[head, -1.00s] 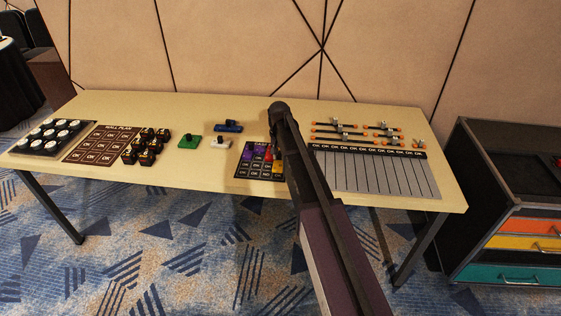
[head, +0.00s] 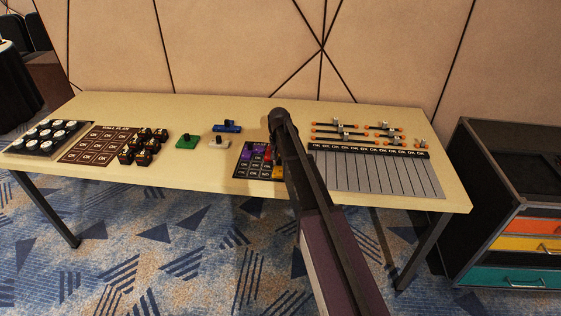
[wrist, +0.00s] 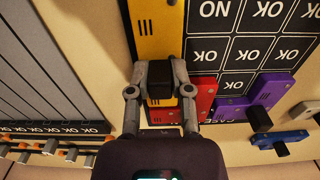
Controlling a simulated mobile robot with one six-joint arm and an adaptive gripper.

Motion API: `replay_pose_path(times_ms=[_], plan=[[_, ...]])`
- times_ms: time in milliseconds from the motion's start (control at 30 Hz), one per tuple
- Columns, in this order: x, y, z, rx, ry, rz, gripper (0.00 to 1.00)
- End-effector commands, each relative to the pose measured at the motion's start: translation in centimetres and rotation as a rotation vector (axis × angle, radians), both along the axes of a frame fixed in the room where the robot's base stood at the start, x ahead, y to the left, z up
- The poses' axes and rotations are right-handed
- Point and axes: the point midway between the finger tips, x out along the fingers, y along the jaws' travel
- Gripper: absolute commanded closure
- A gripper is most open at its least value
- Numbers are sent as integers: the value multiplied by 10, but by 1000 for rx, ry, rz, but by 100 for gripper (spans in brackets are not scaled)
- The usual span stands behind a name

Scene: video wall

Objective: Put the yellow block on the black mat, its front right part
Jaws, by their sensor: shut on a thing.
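My gripper (wrist: 160,72) is shut on the black handle of a yellow block (wrist: 160,116); the block's body shows partly below the fingers. I cannot tell whether it touches the surface beneath. The black mat (wrist: 246,50) has a grid of labelled cells. In the head view the mat (head: 243,172) lies at the front of the table, left of my arm. My arm hides the gripper's fingers and the mat's right side there.
A red block (wrist: 203,97) is close beside the held block, with purple blocks (wrist: 268,90) beyond. A grey striped sheet (head: 372,174) lies right of my arm. Blue (head: 227,127), white (head: 219,142) and green (head: 187,141) blocks stand left of the mat.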

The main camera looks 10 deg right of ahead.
Motion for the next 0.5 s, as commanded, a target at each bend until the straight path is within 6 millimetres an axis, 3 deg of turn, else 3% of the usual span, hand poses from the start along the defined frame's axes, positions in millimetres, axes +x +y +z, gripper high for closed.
replay_pose_path(times_ms=[67, 100, 200, 500], plan=[[0, 0, -3, 0, 0, 0, 100], [0, 0, -2, 0, 0, 0, 61], [0, 0, -2, 0, 0, 0, 38], [0, 1, -2, 0, 0, 1, 38]])
